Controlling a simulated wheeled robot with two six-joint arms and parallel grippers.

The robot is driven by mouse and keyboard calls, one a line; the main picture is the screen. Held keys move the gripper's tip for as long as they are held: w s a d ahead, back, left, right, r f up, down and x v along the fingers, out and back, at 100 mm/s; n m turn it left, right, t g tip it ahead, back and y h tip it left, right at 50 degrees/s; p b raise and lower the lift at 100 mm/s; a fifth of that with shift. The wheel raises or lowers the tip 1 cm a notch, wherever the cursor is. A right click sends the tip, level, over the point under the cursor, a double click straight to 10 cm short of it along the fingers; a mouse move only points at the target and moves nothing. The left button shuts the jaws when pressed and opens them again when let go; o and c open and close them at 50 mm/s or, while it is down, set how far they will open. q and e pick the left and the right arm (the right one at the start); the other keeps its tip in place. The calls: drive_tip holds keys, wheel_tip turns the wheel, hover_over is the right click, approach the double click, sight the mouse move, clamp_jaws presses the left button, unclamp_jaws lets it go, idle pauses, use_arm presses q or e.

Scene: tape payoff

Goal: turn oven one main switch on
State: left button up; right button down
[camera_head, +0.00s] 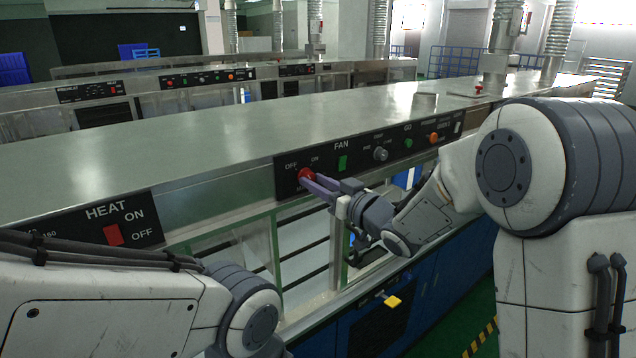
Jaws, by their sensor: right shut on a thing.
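The main switch is a red round knob (305,174) at the left end of the black control panel on the near oven's front. The words OFF and ON stand above it. My right gripper (312,182) reaches in from the right, and its purple fingers are shut on the red knob. The fingers cover part of the knob and of the label under it, so I cannot tell exactly which way the knob points. My left arm shows at the lower left, but its gripper is outside the view.
The same panel (375,172) carries a green FAN switch (343,163), a grey knob (380,154), a green button (408,143) and an orange button (433,138). A HEAT panel (75,222) with a red rocker switch (113,235) is at the left. The oven's steel top (200,130) is mostly clear.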

drive_tip(key=m, duration=0.3)
drive_tip(key=shift+r+m, duration=0.1)
drive_tip(key=shift+m, duration=0.3)
drive_tip(key=m, duration=0.3)
drive_tip(key=shift+m+p, duration=0.4)
drive_tip(key=m+p, duration=0.1)
drive_tip(key=m, duration=0.3)
drive_tip(key=shift+m+t, duration=0.3)
drive_tip(key=shift+m+p, duration=0.3)
drive_tip(key=shift+m, duration=1.5)
drive_tip(key=c, duration=0.5)
unclamp_jaws()
